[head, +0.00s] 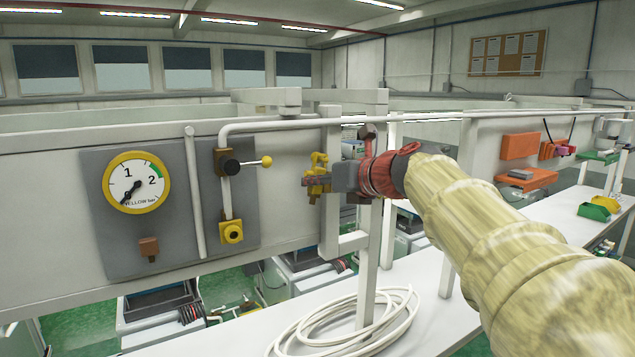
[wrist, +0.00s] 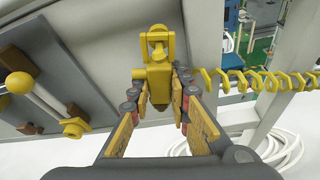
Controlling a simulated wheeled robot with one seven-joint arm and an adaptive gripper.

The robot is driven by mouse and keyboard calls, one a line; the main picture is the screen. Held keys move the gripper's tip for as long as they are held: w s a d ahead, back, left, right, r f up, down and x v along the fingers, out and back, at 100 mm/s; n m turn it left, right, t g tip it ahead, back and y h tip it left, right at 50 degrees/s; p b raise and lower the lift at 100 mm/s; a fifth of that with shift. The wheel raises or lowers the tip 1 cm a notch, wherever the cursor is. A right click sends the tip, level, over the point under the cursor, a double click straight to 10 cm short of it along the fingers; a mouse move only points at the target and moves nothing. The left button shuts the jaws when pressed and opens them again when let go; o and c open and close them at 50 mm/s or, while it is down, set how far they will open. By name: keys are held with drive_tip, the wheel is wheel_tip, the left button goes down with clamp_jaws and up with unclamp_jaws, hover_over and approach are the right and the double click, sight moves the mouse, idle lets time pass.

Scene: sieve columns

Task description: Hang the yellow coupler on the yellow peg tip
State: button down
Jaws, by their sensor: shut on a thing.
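The yellow coupler (head: 319,162) is held in the air by my gripper (head: 325,181), right of the gauge panel. In the wrist view the coupler (wrist: 158,78) stands between both fingertips (wrist: 159,95), which are shut on it. A short rod with a yellow ball tip (head: 266,161) sticks out from a black knob on the panel, left of the coupler and apart from it. It looks like the yellow peg tip; the wrist view shows a yellow ball (wrist: 20,85) at the left. A square yellow fitting (head: 232,232) sits lower on the pipe.
A yellow-rimmed gauge (head: 136,183) is on the grey panel (head: 180,240). White pipes and a frame post (head: 369,265) stand close to my gripper. A yellow coiled hose (wrist: 255,80) runs right of the coupler. A white hose coil (head: 345,325) lies on the bench below.

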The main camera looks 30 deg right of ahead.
idle(0.3)
drive_tip(key=c, duration=1.7)
unclamp_jaws()
drive_tip(key=shift+o, duration=0.6)
